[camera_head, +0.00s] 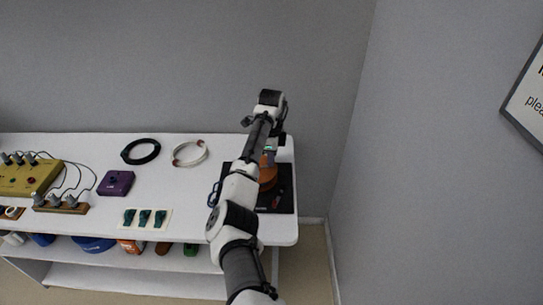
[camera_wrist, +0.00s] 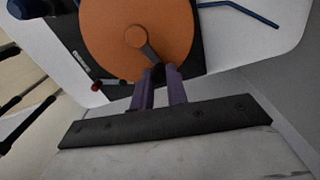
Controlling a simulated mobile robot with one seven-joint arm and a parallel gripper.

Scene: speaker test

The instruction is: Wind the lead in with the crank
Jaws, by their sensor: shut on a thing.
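An orange reel (camera_head: 268,172) stands on a black base (camera_head: 283,202) at the right end of the white table, partly hidden by my arm. In the wrist view the orange reel (camera_wrist: 112,30) fills the top middle. A grey crank (camera_wrist: 146,48) runs from its hub to a dark knob (camera_wrist: 157,73). My gripper (camera_wrist: 158,80), with two purple fingers, is shut on the crank's knob. A blue lead (camera_wrist: 245,9) shows at the top right of the wrist view. In the head view a dark blue lead (camera_head: 213,193) lies left of the base.
On the table (camera_head: 190,210) are a black cable coil (camera_head: 141,151), a white coil (camera_head: 189,152), a purple box (camera_head: 116,183), a card with teal clips (camera_head: 145,218) and a yellow box with knobs (camera_head: 30,177). Walls stand close behind and to the right.

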